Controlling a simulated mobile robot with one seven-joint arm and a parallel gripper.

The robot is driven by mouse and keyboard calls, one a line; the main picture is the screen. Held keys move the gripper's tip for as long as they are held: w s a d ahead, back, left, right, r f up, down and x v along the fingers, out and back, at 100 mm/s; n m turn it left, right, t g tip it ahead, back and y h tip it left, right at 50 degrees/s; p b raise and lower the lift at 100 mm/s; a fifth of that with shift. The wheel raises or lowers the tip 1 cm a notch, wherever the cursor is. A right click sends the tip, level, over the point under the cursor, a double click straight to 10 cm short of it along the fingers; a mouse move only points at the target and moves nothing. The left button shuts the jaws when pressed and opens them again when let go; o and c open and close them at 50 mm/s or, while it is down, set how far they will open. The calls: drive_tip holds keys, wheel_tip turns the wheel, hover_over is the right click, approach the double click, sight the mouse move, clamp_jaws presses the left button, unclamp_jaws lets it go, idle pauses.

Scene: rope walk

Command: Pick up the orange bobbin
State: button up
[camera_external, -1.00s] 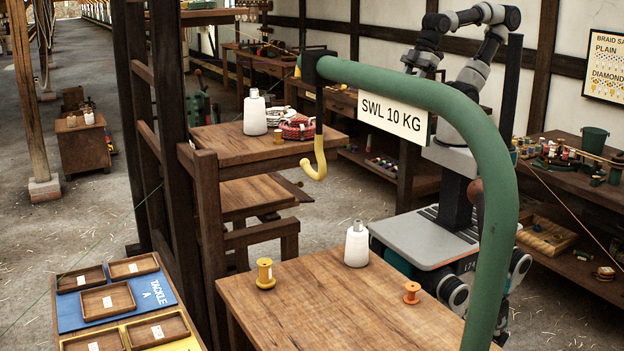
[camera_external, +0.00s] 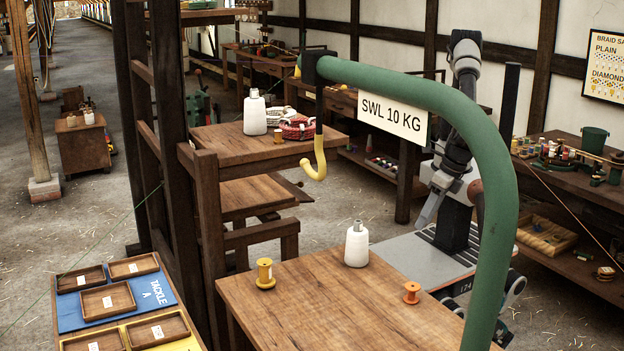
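The orange bobbin (camera_external: 412,293) stands upright on the near wooden table (camera_external: 310,300), close to its right edge. A larger yellow-orange bobbin (camera_external: 265,273) stands on the same table at the left.
A green crane arm (camera_external: 490,200) with a sign (camera_external: 393,116) and a yellow hook (camera_external: 316,168) crosses in front of my arm. A higher bench (camera_external: 230,150) stands behind the table. Trays (camera_external: 107,300) lie at lower left. The table between the bobbins is mostly clear.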

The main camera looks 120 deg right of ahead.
sight(414, 286)
drive_tip(key=s+a+f+n+b, duration=0.1)
drive_tip(key=s+a+f+n, duration=0.1)
drive_tip(key=a+f+n, duration=0.45)
drive_tip(key=w+d+f+m+b, duration=0.1)
drive_tip(key=d+f+b, duration=0.1)
drive_tip(key=f+b, duration=0.2)
drive_tip(key=w+d+f+m+b, duration=0.1)
drive_tip(key=w+d+f+b, duration=0.1)
drive_tip(key=f+b, duration=0.2)
drive_tip(key=w+d+f+m+b, duration=0.1)
drive_tip(key=f+b, duration=0.3)
drive_tip(key=f, duration=0.4)
drive_tip(key=shift+w+d+f+h+b, duration=0.35)
drive_tip(key=shift+w+d, duration=0.1)
drive_tip(key=shift+d, duration=0.1)
drive_tip(key=shift+r, duration=0.1)
drive_tip(key=c, duration=0.6)
